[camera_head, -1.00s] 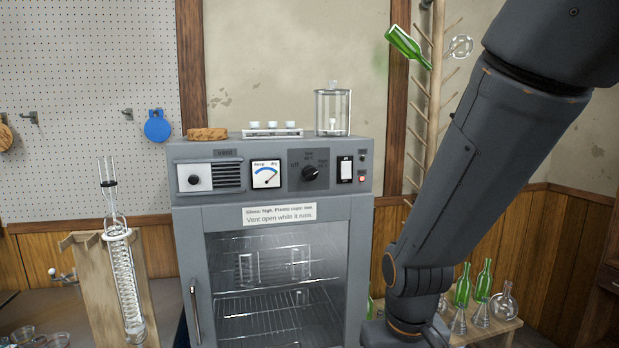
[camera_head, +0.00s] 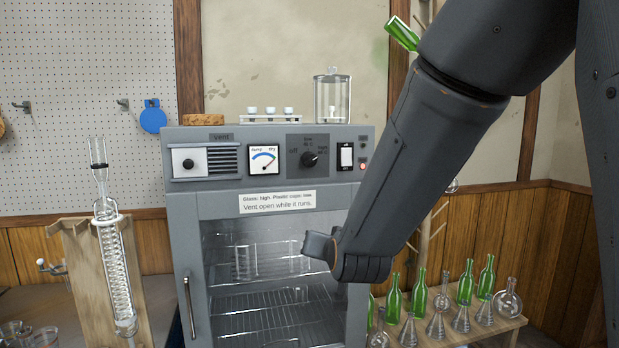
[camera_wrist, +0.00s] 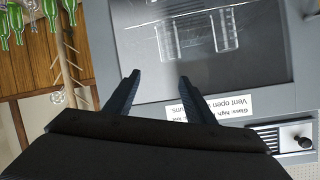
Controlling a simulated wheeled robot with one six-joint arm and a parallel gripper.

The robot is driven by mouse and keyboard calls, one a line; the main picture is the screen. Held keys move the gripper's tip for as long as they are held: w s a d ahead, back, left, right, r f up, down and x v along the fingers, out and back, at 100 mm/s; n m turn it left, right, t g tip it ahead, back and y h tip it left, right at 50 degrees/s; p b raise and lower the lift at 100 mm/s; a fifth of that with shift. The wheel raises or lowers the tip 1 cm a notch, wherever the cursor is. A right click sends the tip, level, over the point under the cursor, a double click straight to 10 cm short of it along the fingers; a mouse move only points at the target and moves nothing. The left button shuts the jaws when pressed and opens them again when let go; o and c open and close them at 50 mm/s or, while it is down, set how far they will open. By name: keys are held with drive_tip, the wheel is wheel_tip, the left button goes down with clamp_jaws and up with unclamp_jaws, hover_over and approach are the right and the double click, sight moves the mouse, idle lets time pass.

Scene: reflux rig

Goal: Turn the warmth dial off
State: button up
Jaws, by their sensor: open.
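The warmth dial (camera_head: 309,159) is a round black knob on a dark plate on the grey drying cabinet's top panel. "Off" is printed at its left, with other settings above and at its right. Its pointer seems to face right, away from "off". In the wrist view the dial cannot be seen; my gripper covers part of the panel. My gripper (camera_wrist: 159,78) is open and empty, its two dark fingers spread in front of the cabinet door.
A rocker switch (camera_head: 346,156) sits right of the dial, a gauge (camera_head: 264,159) left, and a vent knob (camera_head: 188,164) further left. A glass jar (camera_head: 332,98) and small cups stand on top. Green bottles (camera_head: 393,298) and flasks stand at lower right, a glass condenser (camera_head: 116,270) at left.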

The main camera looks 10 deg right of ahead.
drive_tip(key=w+a+r+m+t+b, duration=0.2)
drive_tip(key=w+r+t, duration=0.15)
drive_tip(key=r, duration=0.35)
drive_tip(key=m+t+h, duration=0.2)
drive_tip(key=t, duration=0.3)
approach(310, 164)
drive_tip(key=w, duration=0.2)
drive_tip(key=x, duration=0.5)
drive_tip(key=p+x, duration=0.1)
drive_tip(key=x, duration=0.1)
drive_tip(key=shift+r, duration=0.45)
drive_tip(key=c, duration=1)
drive_tip(key=shift+c, duration=0.2)
